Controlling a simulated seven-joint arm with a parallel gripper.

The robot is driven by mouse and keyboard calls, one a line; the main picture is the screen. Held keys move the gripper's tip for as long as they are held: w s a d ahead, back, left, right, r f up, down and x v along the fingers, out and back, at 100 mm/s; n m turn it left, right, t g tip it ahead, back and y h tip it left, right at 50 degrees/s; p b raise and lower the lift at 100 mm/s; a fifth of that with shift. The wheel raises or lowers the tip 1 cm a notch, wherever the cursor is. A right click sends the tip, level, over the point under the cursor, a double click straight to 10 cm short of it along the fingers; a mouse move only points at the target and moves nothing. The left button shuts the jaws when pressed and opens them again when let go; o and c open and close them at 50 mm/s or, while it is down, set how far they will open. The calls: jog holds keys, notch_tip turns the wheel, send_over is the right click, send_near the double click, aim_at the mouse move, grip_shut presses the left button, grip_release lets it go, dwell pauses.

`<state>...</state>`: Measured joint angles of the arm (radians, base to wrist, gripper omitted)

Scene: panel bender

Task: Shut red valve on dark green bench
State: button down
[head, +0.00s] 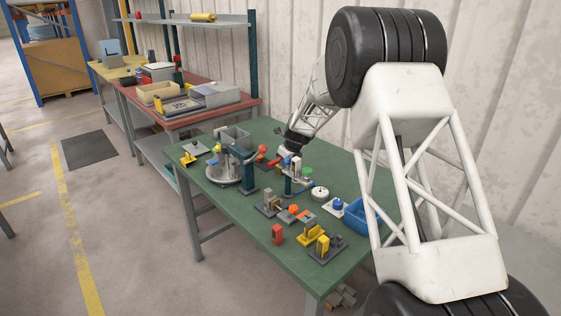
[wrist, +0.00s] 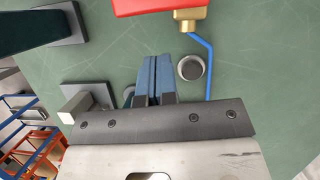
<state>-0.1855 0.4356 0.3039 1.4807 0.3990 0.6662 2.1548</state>
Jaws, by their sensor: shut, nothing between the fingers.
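In the wrist view a red part (wrist: 155,7) with a brass fitting (wrist: 193,20) shows at the top edge, cut off by the frame. It looks like part of the red valve, but I cannot tell which way its handle is set. My gripper (wrist: 156,58) points toward it, with its two blue fingers together and empty, apart from the red part. In the head view my gripper (head: 279,158) is over the far part of the dark green bench (head: 240,222). Small red parts (head: 262,149) show close to it; the arm and nearby posts partly hide that area.
A thin blue line (wrist: 209,70) runs from the brass fitting, beside a round grey knob (wrist: 191,67). A dark post (head: 248,177), a blue bin (head: 357,217) and several small fixtures crowd the bench. A red-topped bench (head: 205,107) stands behind. The bench's near left surface is clearer.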

jog(key=v, duration=1)
jog(key=shift+a, duration=0.15)
jog(key=s+d+r+n+h, duration=0.1)
jog(key=s+d+r+n, duration=0.35)
jog(key=s, duration=0.65)
jog(key=s+d+r+n, duration=0.4)
jog(key=s+r, duration=0.1)
jog(key=s, duration=0.6)
jog(key=s+d+r+n+h, duration=0.1)
jog(key=s+d+r+n, duration=0.4)
jog(key=s, duration=0.6)
jog(key=s+d+f+n, duration=0.1)
jog(key=s+n, duration=0.3)
jog(key=s, duration=0.6)
jog(key=s+d+f+n+h, duration=0.1)
jog(key=s+d+n, duration=0.2)
jog(key=s, duration=0.7)
jog(key=s+d+f+n, duration=0.2)
jog(key=s+n, duration=0.3)
jog(key=s, duration=0.6)
jog(key=shift+d+h, duration=0.3)
jog(key=shift+w+f, duration=0.1)
